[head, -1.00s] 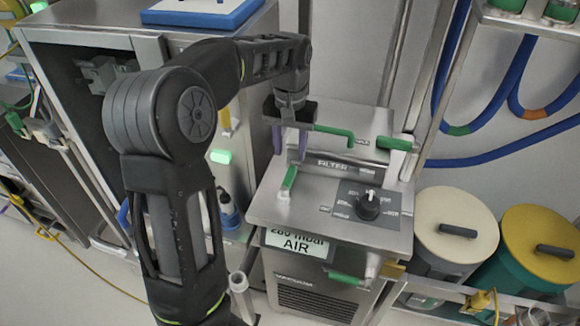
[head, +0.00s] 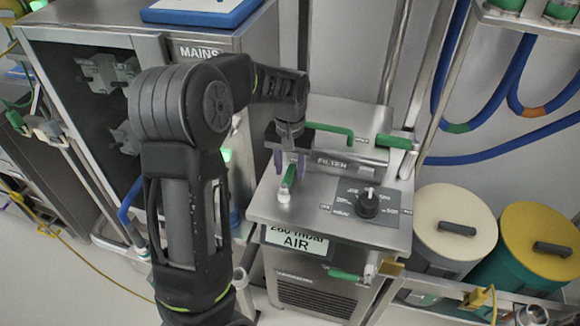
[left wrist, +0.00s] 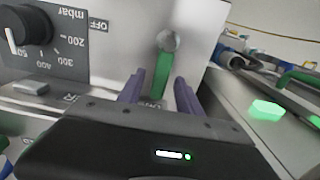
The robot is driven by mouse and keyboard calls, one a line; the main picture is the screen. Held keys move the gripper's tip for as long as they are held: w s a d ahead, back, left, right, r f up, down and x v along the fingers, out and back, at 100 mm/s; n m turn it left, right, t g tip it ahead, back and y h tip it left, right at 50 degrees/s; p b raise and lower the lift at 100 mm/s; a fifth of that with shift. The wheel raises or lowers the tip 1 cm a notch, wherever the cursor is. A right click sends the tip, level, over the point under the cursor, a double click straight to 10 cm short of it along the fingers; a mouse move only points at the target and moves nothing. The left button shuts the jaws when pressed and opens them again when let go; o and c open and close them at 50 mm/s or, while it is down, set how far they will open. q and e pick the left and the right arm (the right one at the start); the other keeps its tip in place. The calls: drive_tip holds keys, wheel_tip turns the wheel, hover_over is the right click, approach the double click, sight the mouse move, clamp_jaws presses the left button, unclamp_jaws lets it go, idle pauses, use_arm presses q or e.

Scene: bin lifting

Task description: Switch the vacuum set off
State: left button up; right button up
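The vacuum set (head: 330,228) is a steel unit with a sloped top, a black dial (head: 368,203) and a "mbar AIR" display (head: 296,240). A short green lever (head: 287,182) with a pale pivot sits on the left of its top. My left gripper (head: 289,172) has its two purple fingers on either side of this lever. In the left wrist view, the lever (left wrist: 162,75) stands between the open fingers (left wrist: 157,90), with gaps on both sides. An "OFF" label (left wrist: 98,25) shows beside it; another label near the fingers is partly hidden. My right gripper is not in view.
A green-handled filter bar (head: 345,163) lies behind the lever. Another green handle (head: 346,277) is on the front. A steel "MAINS" cabinet (head: 205,50) stands left. Lidded drums (head: 455,220) and blue hoses (head: 500,145) are right.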

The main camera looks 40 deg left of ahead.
use_arm(q)
clamp_jaws()
idle(1.3)
